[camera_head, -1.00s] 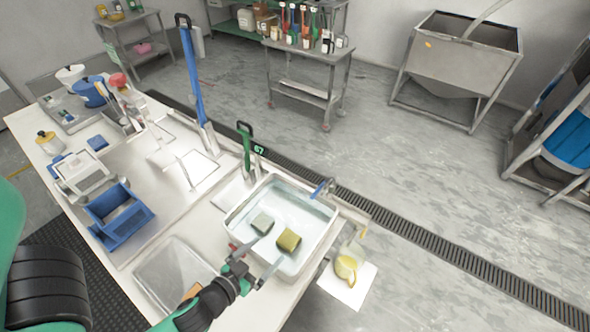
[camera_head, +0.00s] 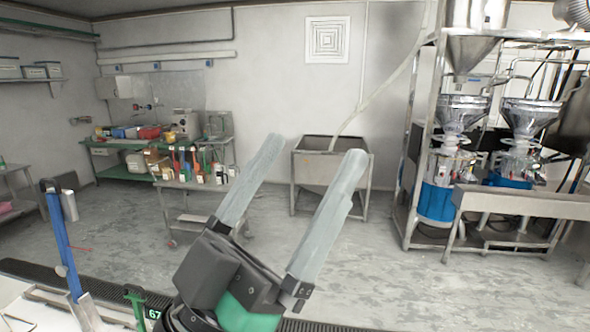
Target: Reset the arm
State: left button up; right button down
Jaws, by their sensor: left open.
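My left gripper (camera_head: 298,188) is raised large in the lower middle of the head view. Its two long pale fingers stand wide apart and point up and to the right, with nothing between them. The black wrist and green link of my left arm show below it. The wall and a steel hopper bin lie behind the fingers. My right gripper is not in view.
A steel hopper bin (camera_head: 316,172) stands against the back wall. Grinder machines (camera_head: 505,150) on steel frames stand at the right. A cart with bottles (camera_head: 200,188) is at middle left. A blue-handled tool (camera_head: 62,240) stands at lower left. The grey floor between is open.

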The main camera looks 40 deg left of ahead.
pick_arm(q)
jog(key=shift+s+d+r+m+h, duration=0.15)
jog(key=shift+s+r+h, duration=0.1)
jog(key=shift+r, duration=0.15)
jog(key=shift+s+d+r+m+h, duration=0.1)
jog(key=shift+s+r+m+h, duration=0.05)
jog(key=shift+s+r+h, duration=0.15)
jog(key=shift+w+r, duration=0.1)
notch_tip(320, 180, up, 26)
jog(key=p, duration=2.6)
